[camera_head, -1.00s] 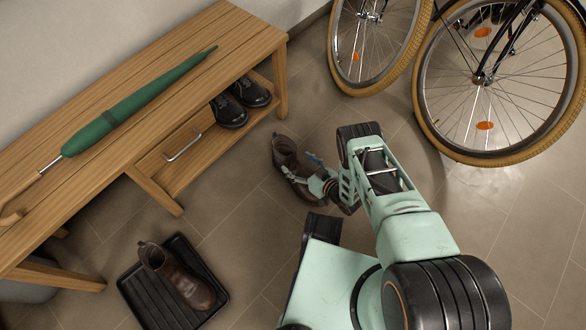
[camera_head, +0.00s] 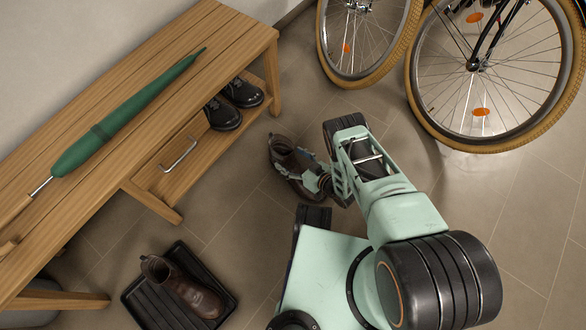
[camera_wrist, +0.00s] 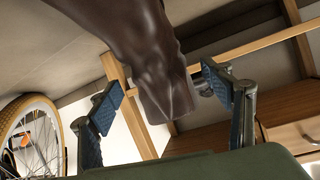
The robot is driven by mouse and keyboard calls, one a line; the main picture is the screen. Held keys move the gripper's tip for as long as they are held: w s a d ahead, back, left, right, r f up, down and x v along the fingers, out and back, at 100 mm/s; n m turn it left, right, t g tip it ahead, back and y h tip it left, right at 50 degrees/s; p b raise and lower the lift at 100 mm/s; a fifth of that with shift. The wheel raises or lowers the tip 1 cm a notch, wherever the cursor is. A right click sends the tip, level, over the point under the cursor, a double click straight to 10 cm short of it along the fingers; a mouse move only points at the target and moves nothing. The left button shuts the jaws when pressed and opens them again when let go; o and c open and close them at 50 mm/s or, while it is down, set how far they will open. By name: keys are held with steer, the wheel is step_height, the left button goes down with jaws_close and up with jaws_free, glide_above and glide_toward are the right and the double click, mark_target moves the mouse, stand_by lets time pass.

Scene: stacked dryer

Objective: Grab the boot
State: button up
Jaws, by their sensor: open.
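A dark brown boot (camera_head: 284,150) stands on the tiled floor near the end of the bench, partly hidden by my gripper (camera_head: 298,174). In the wrist view, the boot (camera_wrist: 150,55) hangs large across the top and reaches down between the fingers. My gripper (camera_wrist: 164,100) is open, with one blue-padded finger on each side of the boot. A gap shows on the left; the right finger is closer to the boot. I cannot tell whether it touches. A second brown boot (camera_head: 185,288) stands on a black tray (camera_head: 150,312) at the lower left.
A wooden bench (camera_head: 228,40) with a green umbrella (camera_head: 125,118) on top runs along the wall. Black shoes (camera_head: 240,92) sit on its lower shelf. A bicycle (camera_head: 470,75) stands at the upper right. Floor between bench and tray is clear.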

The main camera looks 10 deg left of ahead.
jaws_close()
stand_by(0.5)
steer(key=shift+w+r, duration=0.1)
steer(key=shift+r, duration=0.05)
